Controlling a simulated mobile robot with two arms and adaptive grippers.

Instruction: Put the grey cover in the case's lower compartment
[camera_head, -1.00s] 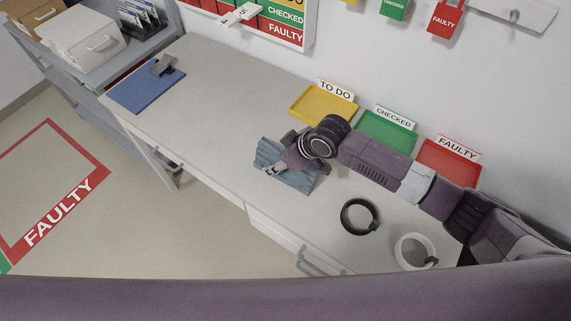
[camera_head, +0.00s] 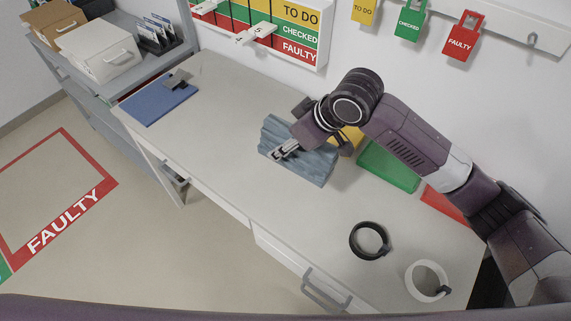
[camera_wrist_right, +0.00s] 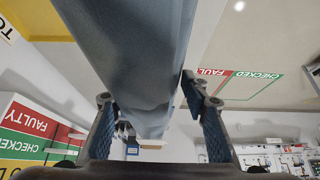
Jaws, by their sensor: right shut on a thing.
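The grey cover (camera_head: 312,165) is a blue-grey, ridged piece. It is in the grip of my right gripper (camera_head: 285,150) and appears raised above the middle of the table. In the right wrist view the cover (camera_wrist_right: 130,60) runs between the two fingers of my right gripper (camera_wrist_right: 155,125) and fills the upper middle of the picture. My left gripper is not in view. I cannot make out a case with a lower compartment in these frames.
Yellow, green (camera_head: 388,166) and red (camera_head: 443,203) trays line the wall, partly behind my right arm. A black ring (camera_head: 369,240) and a white ring (camera_head: 427,281) lie at the right. A blue mat (camera_head: 158,104) lies far left. Table between mat and cover is clear.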

